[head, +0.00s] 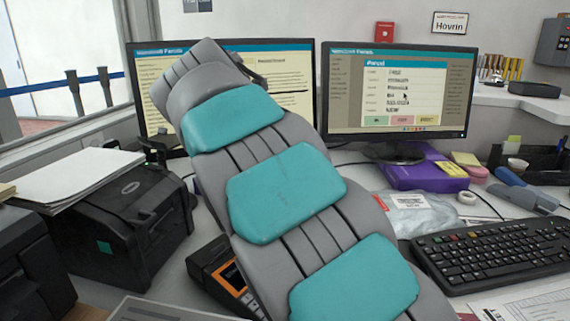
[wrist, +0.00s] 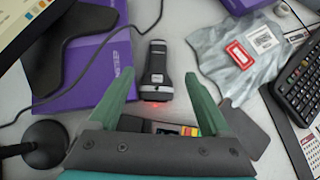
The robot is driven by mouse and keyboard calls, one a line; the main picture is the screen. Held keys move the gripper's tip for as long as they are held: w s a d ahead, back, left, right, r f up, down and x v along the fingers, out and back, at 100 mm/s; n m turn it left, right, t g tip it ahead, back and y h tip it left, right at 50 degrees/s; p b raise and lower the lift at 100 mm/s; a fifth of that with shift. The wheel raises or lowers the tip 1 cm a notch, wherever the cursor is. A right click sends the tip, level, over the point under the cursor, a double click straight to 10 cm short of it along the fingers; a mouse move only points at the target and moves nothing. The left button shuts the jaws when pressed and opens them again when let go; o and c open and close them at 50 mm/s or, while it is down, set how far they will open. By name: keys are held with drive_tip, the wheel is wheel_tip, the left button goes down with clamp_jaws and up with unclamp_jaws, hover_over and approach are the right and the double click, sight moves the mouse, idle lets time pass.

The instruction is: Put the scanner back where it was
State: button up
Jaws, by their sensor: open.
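The scanner (wrist: 157,72), black and grey with a cable at its far end, lies on the desk in the wrist view. A red glow shows at its near end. My gripper (wrist: 160,77) is open, with one green finger on each side of the scanner and a visible gap to both. No contact shows. A black round-based stand (wrist: 36,145) is at the left of the wrist view; I cannot tell if it is the scanner's holder. In the head view my arm covers the middle of the desk, and the scanner is hidden.
A purple box (wrist: 88,62) is left of the scanner and a plastic mailer (wrist: 238,62) right of it. The keyboard (head: 495,252) is at the right, a black printer (head: 125,225) at the left. Two monitors (head: 395,90) stand behind. A small orange-screened device (head: 225,275) sits beside my arm.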

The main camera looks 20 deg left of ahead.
drive_tip(key=shift+v, duration=1.05)
